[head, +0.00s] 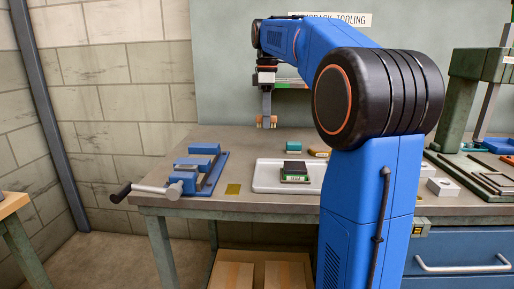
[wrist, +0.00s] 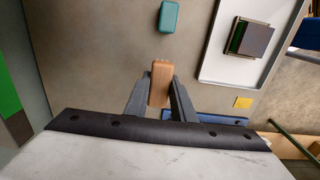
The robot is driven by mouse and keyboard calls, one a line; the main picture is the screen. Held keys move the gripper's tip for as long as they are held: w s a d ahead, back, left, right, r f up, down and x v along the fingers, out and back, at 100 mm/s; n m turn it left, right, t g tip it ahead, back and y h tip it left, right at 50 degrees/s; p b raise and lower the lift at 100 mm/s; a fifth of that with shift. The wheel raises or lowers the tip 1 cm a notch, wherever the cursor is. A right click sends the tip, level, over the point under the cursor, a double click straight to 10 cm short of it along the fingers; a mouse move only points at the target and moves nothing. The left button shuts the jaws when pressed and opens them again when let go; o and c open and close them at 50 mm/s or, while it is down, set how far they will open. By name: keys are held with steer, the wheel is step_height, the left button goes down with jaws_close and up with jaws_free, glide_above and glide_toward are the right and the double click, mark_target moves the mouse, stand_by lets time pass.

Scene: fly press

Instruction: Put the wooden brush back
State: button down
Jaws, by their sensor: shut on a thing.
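The wooden brush shows in the wrist view (wrist: 160,82) as a light brown block between my two dark fingers. My gripper (wrist: 159,92) is shut on it. In the head view my gripper (head: 266,118) points down above the back of the bench (head: 220,145), near the wall panel. Small parts of the brush (head: 273,121) show beside the fingers there. The brush looks held above the bench top; its underside is hidden.
A teal block (head: 293,147) lies behind a white tray (head: 262,181) holding a dark block (head: 295,167). A blue vise (head: 200,170) stands left, with a yellow square (head: 233,189) beside it. A green press (head: 465,95) stands right. My arm hides part of the bench.

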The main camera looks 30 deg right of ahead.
mark_target(266, 152)
steer(key=shift+f, duration=4.4)
steer(key=shift+f, duration=0.1)
steer(key=c, duration=1.5)
jaws_free()
step_height(266, 152, up, 12)
steer(key=shift+r, duration=0.1)
steer(key=shift+a, duration=0.1)
